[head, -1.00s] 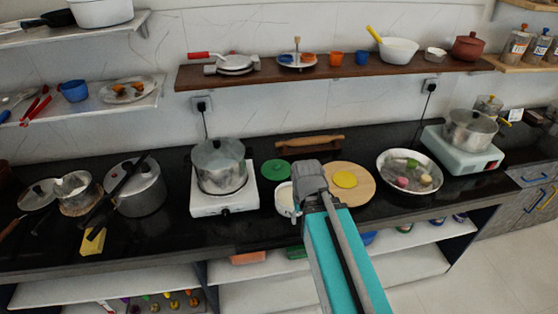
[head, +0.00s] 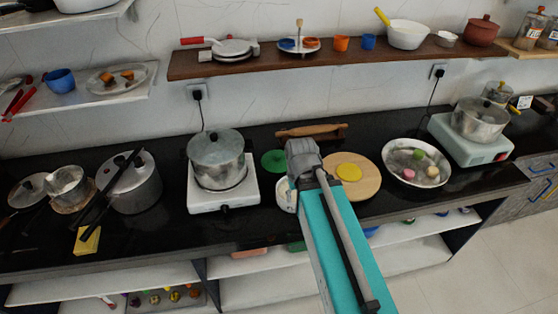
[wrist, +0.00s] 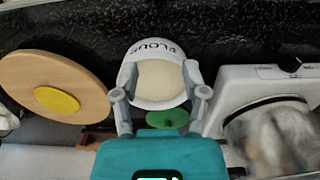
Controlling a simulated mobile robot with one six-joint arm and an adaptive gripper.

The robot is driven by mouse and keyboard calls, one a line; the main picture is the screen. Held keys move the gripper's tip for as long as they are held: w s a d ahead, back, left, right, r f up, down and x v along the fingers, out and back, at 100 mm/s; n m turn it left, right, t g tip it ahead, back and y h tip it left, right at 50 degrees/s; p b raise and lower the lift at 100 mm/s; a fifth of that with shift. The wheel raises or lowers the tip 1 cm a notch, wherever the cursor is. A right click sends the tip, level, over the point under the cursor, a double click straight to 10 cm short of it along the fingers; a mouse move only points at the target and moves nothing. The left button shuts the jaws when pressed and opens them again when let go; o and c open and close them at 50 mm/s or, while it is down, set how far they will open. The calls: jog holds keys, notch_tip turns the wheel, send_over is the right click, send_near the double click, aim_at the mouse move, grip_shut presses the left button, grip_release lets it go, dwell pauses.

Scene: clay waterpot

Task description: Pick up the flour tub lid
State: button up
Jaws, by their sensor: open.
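The flour tub lid looks to be the flat green disc (head: 274,162) lying on the black counter behind the flour tub, beside the stove. In the wrist view the green lid (wrist: 167,118) shows past the tub, partly covered by my gripper's body. The white flour tub (head: 285,197) is uncovered, with pale flour inside; its FLOUR lettering shows on the tub (wrist: 160,103) in the wrist view. My gripper (wrist: 160,92) is open and empty, its two fingers apart on either side of the tub in that view. In the head view my gripper (head: 304,158) hides part of the tub.
A stove (head: 222,191) with a steel pot (head: 217,160) stands left of the lid. A round wooden board (head: 367,185) with a yellow disc (head: 349,172) lies to the right. A rolling pin (head: 310,131) lies behind. A shelf (head: 270,70) hangs above.

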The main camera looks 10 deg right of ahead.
jog(key=shift+o, duration=1)
notch_tip(320, 180, up, 4)
jog(key=m+p, duration=0.4)
jog(key=m, duration=1.7)
send_over(278, 156)
jog(key=shift+d+f, duration=0.1)
jog(key=shift+f, duration=0.1)
jog(key=shift+f, duration=0.1)
notch_tip(278, 156, down, 8)
jog(key=b, duration=0.9)
jog(key=shift+f, duration=0.25)
jog(key=shift+f, duration=0.1)
